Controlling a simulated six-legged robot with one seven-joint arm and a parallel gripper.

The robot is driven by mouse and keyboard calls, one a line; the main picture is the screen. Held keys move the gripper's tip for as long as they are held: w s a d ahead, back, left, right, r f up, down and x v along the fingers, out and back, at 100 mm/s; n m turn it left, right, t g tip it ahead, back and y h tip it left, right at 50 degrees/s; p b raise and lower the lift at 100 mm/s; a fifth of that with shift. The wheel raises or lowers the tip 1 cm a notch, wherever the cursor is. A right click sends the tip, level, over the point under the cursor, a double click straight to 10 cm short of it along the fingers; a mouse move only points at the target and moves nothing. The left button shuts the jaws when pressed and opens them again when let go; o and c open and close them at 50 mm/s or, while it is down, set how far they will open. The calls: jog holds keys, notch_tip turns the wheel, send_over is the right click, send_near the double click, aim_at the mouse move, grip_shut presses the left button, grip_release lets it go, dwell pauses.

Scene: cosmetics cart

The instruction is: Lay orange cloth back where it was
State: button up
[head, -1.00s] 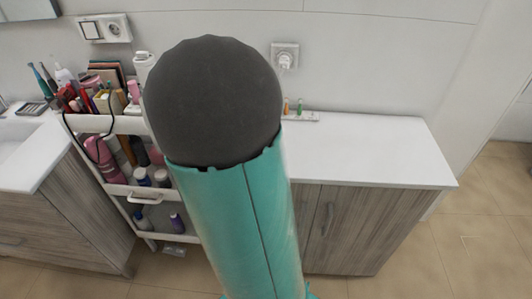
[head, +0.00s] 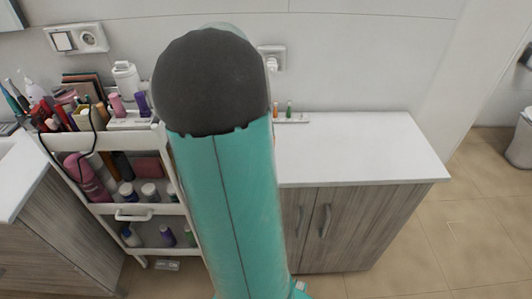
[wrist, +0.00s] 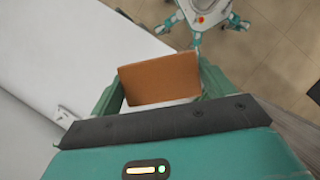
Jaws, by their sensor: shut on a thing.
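The orange cloth (wrist: 160,78) shows in the wrist view as a flat brownish-orange rectangle between the two green fingers of my gripper (wrist: 160,75). My gripper is shut on it. A pale strip shows just below the cloth, and I cannot tell what it is. The white countertop (wrist: 70,60) lies to the left of the gripper in the wrist view. In the head view my own arm stands in front, and it hides the gripper and the cloth.
A white cart (head: 135,209) crowded with bottles and brushes stands left of my arm. The white countertop (head: 350,150) on the wooden cabinet is mostly clear, with small orange and green items (head: 289,110) at its back. Outlets are on the wall.

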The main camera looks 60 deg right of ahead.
jog(key=d+f, duration=0.2)
jog(key=f, duration=0.1)
jog(key=s+d+f, duration=0.1)
jog(key=d+f, duration=0.1)
jog(key=shift+f, duration=0.1)
jog(key=f, duration=0.3)
jog(key=shift+d+f, duration=0.35)
jog(key=o, duration=0.8)
jog(key=shift+w+r, duration=0.1)
